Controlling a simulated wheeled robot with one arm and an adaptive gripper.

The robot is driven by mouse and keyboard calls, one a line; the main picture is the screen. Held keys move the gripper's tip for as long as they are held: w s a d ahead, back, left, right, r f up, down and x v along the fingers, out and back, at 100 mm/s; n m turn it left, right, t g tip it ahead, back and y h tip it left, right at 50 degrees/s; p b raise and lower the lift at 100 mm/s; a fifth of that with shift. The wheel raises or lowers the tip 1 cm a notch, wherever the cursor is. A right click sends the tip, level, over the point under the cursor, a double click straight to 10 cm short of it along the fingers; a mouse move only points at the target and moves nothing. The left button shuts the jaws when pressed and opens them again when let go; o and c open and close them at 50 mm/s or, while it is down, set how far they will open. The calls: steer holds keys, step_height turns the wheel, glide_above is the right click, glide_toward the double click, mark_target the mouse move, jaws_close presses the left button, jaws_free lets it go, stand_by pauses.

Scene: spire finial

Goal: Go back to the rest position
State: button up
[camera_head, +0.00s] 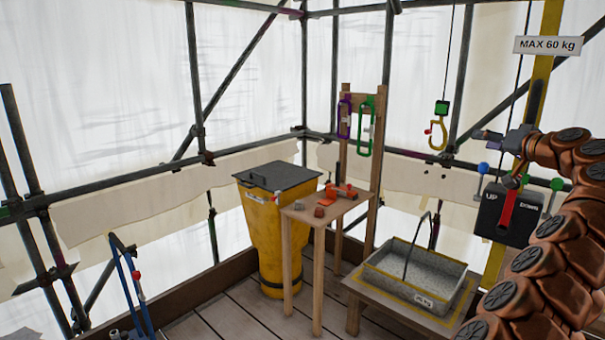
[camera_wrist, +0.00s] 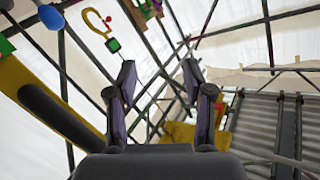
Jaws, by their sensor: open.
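My gripper (camera_wrist: 160,82) is open and empty in the wrist view, its two dark fingers spread apart with nothing between them. In the head view my gripper (camera_head: 485,135) is small and partly hidden by my copper arm, in front of the yellow post at the right. It is above the black control box (camera_head: 489,214), which is marked UP and DOWN and has a red lever (camera_head: 508,208). The gripper appears apart from the box. Coloured knobs stick out around the box.
A yellow hook (camera_head: 438,136) hangs from a cable left of my gripper. A grey tray (camera_head: 400,284) sits on a low platform. A wooden table (camera_head: 300,214) with small pieces and a yellow bin (camera_head: 262,225) stand further left. Scaffold poles enclose the deck.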

steer(key=s+a+n+g+y, duration=0.1)
steer(key=a+n+g+y, duration=0.3)
steer(key=a, duration=1.9)
steer(key=s+a+f+n+g, duration=0.1)
steer(key=s+a+f+g, duration=0.4)
steer(key=s+a, duration=0.5)
steer(key=s+a+f+g, duration=0.3)
steer(key=s+a+f, duration=0.3)
steer(key=s+a, duration=0.35)
steer(key=s+d+f+g+h, duration=0.2)
steer(key=s+f, duration=0.5)
steer(key=s, duration=0.3)
steer(key=s+d+f+m+g+h, duration=0.1)
steer(key=s+d+f+g+h, duration=0.1)
steer(key=s+f, duration=0.5)
steer(key=s+d+f+g+h, duration=0.1)
steer(key=s+d+f+h, duration=0.2)
steer(key=s+f, duration=0.4)
steer(key=s+d, duration=0.1)
steer(key=s, duration=0.7)
steer(key=shift+s+m+g, duration=0.15)
steer(key=shift+m+g, duration=0.25)
steer(key=shift+f, duration=0.1)
